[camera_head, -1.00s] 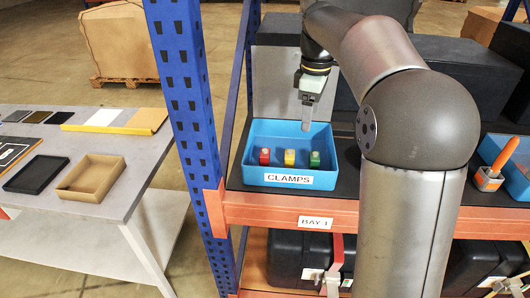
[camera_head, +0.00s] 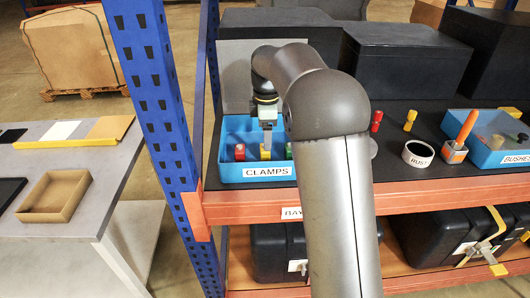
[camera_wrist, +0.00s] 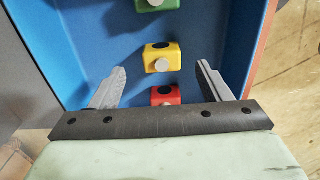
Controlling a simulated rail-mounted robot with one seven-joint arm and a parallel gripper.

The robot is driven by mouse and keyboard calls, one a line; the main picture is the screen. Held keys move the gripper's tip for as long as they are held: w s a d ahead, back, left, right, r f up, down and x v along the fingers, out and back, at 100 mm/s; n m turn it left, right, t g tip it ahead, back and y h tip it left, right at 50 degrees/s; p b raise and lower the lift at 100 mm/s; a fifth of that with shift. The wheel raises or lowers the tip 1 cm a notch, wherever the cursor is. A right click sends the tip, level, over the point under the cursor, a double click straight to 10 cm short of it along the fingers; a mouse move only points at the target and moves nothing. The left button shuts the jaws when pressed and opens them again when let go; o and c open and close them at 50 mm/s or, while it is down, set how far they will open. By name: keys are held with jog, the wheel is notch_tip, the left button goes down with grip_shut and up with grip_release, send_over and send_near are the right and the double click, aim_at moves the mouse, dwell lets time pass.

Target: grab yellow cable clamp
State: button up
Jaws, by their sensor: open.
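The yellow cable clamp (camera_head: 265,153) stands in the blue CLAMPS bin, between a red clamp (camera_head: 240,152) and a green clamp (camera_head: 289,150). My gripper (camera_head: 266,140) is pointing down into the bin, over the yellow clamp. In the wrist view my gripper (camera_wrist: 161,68) is open, with nothing held. The yellow clamp (camera_wrist: 161,57) shows in line with the gap between the fingertips, a little beyond them. The red clamp (camera_wrist: 165,95) shows nearer the gripper's base, and the green clamp (camera_wrist: 157,4) is cut off at the top edge.
The blue bin (camera_head: 256,172) has walls close around the clamps. My arm hides its right part. To the right on the shelf are a bushing (camera_head: 418,154), an orange-handled tool (camera_head: 456,147) and another blue bin (camera_head: 500,158). A blue post (camera_head: 155,100) stands left.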

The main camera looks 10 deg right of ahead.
aim_at(264, 156)
jog(key=shift+a+f+p, duration=0.15)
jog(key=shift+f+p, duration=0.1)
jog(key=shift+f, duration=1.1)
jog(key=shift+a+f+p, duration=0.1)
jog(key=shift+f+p, duration=0.1)
jog(key=shift+f, duration=1.15)
jog(key=c, duration=1.1)
